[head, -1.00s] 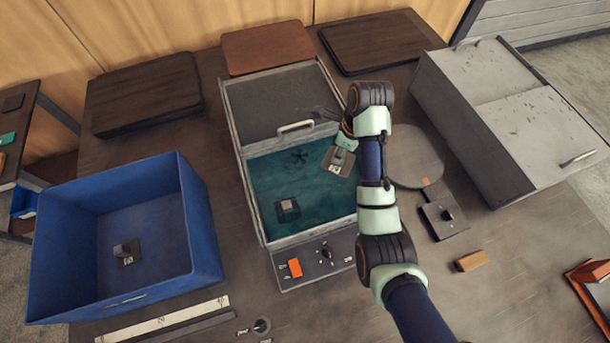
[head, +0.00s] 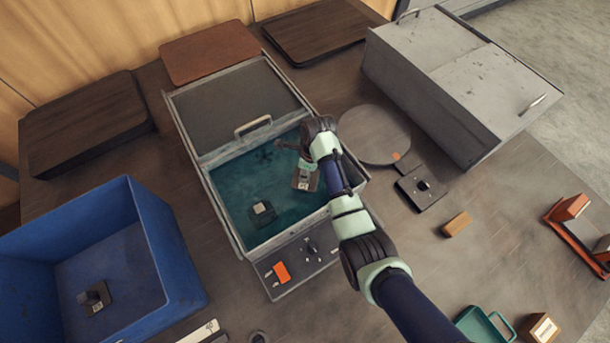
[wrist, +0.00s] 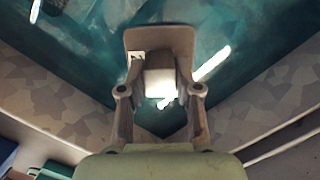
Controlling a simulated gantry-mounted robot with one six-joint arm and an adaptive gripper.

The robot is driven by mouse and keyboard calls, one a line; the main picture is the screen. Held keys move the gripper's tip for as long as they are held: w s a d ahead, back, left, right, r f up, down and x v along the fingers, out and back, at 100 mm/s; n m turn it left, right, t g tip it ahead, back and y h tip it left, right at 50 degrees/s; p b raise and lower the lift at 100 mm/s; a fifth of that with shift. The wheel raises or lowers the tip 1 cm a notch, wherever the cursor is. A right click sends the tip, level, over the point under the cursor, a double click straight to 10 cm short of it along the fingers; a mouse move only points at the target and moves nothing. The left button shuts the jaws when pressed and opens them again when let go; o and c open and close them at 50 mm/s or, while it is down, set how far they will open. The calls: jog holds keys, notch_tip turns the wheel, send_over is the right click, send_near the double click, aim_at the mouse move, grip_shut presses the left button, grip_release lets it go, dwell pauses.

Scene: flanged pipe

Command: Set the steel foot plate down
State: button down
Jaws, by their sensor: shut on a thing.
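The steel foot plate (head: 305,181), a small grey-brown plate with a pale upright block, is in my gripper (head: 308,166) above the teal floor of the open tank (head: 285,205). In the wrist view my gripper (wrist: 160,95) is shut on the block, one finger on each side, and the foot plate (wrist: 160,38) extends beyond the fingertips. I cannot tell whether its underside touches the tank floor. A second plate with a dark block (head: 262,213) lies in the tank, left of the held one.
The tank's front carries a control panel (head: 300,262) with an orange switch. A blue bin (head: 150,260) at left holds another plate (head: 95,298). A round grey disc (head: 374,135) and a dark plate (head: 421,188) lie right of the tank. A grey cabinet (head: 465,80) stands beyond.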

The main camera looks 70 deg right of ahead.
jog(key=shift+f+b, duration=0.3)
jog(key=shift+f, duration=1.2)
jog(key=shift+f, duration=0.15)
jog(key=c, duration=0.8)
grip_release()
notch_tip(320, 180, up, 12)
jog(key=s+p, duration=0.1)
jog(key=p, duration=0.2)
jog(key=shift+s, duration=0.4)
jog(key=shift+d, duration=0.1)
